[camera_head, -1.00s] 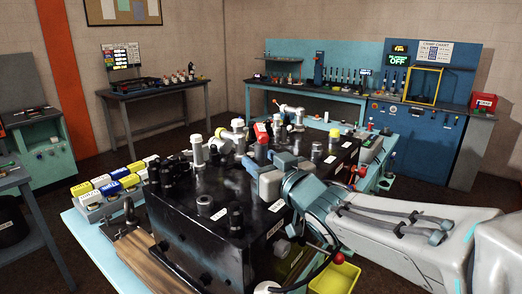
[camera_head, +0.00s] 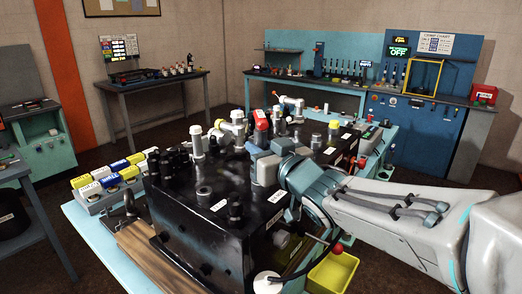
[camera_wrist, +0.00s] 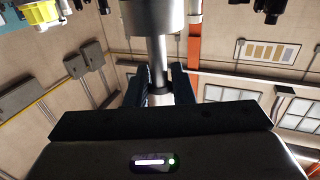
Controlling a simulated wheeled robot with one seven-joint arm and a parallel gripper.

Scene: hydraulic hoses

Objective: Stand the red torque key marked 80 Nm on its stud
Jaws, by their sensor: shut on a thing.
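The red torque key (camera_head: 261,119) shows in the head view as a red top above a grey body, standing about upright over the black block (camera_head: 190,222). My gripper (camera_wrist: 157,88) is shut on it. In the wrist view its grey shaft (camera_wrist: 157,48) runs between the fingers to a thick grey cylinder (camera_wrist: 153,17). The red top does not show there. In the head view my gripper (camera_head: 259,150) reaches in from the right, partly hidden by my wrist. I cannot read the 80 Nm mark, tell which stud is the key's, or see whether the key touches the block.
White-grey fittings (camera_head: 196,141) stand close to the left of the key. Dark fittings (camera_head: 235,208) rise from the block's near part. A rack with yellow, blue and white pieces (camera_head: 107,178) is at left. A yellow bin (camera_head: 331,272) sits at the front right.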

